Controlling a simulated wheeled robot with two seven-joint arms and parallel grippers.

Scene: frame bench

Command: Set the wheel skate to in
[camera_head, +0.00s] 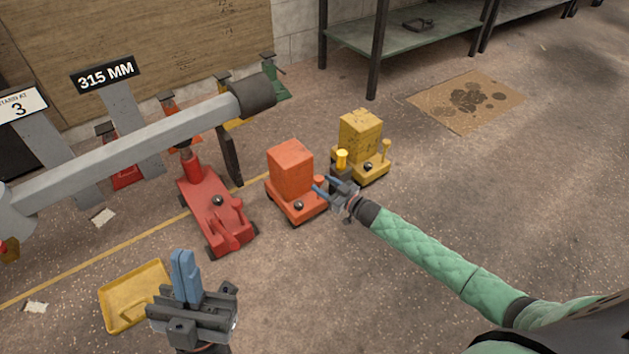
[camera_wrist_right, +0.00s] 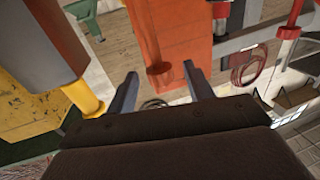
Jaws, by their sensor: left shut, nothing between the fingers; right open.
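Two blocky machines on low wheeled bases stand on the floor in the head view, one orange (camera_head: 290,168) and one yellow (camera_head: 360,135). I cannot tell which is the wheel skate. My right gripper (camera_head: 325,186) is open at the orange machine's right side. In the right wrist view, an orange post with a round end (camera_wrist_right: 160,75) shows between its fingers (camera_wrist_right: 160,72); contact cannot be told. The yellow machine has a short upright post (camera_head: 386,150) and a thick yellow cylinder (camera_head: 342,160). My left gripper (camera_head: 183,268) is shut and empty, low in the head view.
A red floor jack (camera_head: 217,210) stands left of the orange machine, under a grey beam (camera_head: 130,148). A yellow tray (camera_head: 134,292) lies behind my left gripper. A green bench (camera_head: 410,30) and a stained mat (camera_head: 467,101) are at the back right. The right floor is clear.

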